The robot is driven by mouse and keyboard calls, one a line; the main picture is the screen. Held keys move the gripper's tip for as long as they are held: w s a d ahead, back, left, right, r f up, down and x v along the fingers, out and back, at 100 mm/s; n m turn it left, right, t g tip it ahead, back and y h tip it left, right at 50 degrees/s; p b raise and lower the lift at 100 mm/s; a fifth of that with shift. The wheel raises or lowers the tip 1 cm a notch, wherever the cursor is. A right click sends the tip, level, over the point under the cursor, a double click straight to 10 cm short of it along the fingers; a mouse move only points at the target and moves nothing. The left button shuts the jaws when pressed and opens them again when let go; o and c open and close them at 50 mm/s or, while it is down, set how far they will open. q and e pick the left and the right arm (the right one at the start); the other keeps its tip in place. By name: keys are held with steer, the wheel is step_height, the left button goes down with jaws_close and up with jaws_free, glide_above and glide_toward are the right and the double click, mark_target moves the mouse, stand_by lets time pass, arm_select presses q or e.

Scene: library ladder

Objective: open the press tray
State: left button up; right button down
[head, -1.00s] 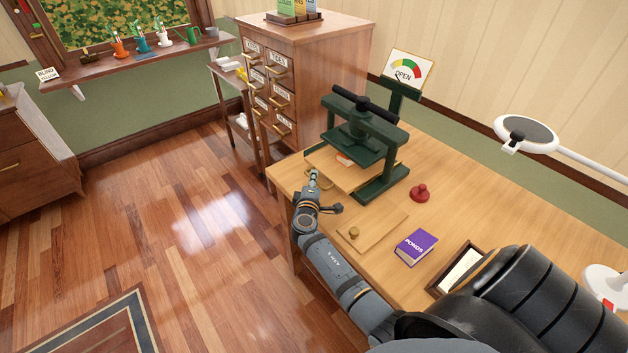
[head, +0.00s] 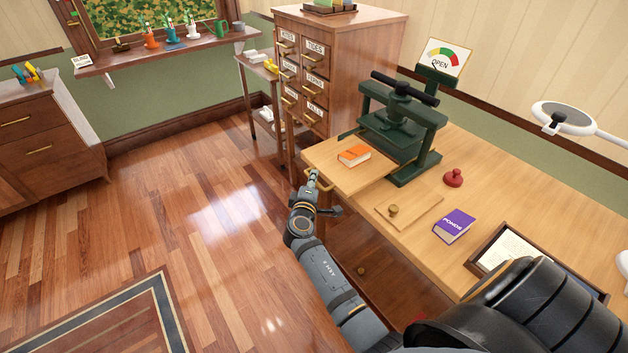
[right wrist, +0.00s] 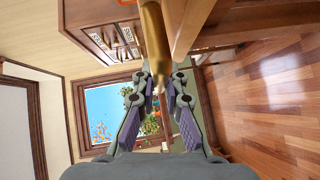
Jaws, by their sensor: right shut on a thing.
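The dark green press (head: 402,115) stands on the wooden desk. Its light wooden press tray (head: 335,172) sticks out to the left, past the desk edge, with an orange book (head: 354,155) lying on it clear of the press plate. My right gripper (head: 313,178) is shut on the tray's brass handle (head: 325,186) at the tray's outer edge. In the right wrist view the brass handle (right wrist: 155,48) runs between the fingers (right wrist: 158,88). My left gripper is not in view.
A red knobbed object (head: 453,178), a wooden board with a knob (head: 415,210), a purple book (head: 455,226) and a framed sheet (head: 508,248) lie on the desk. A drawer cabinet (head: 345,60) stands behind. The floor at left is clear.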

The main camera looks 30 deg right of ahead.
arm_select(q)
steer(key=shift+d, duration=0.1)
arm_select(e)
steer(key=shift+a+f, duration=0.1)
steer(key=shift+f, duration=0.1)
steer(key=c, duration=1.7)
jaws_free()
steer(key=shift+o, duration=1.1)
steer(key=shift+a, duration=0.15)
steer(key=shift+o, duration=0.5)
steer(key=shift+r, duration=0.15)
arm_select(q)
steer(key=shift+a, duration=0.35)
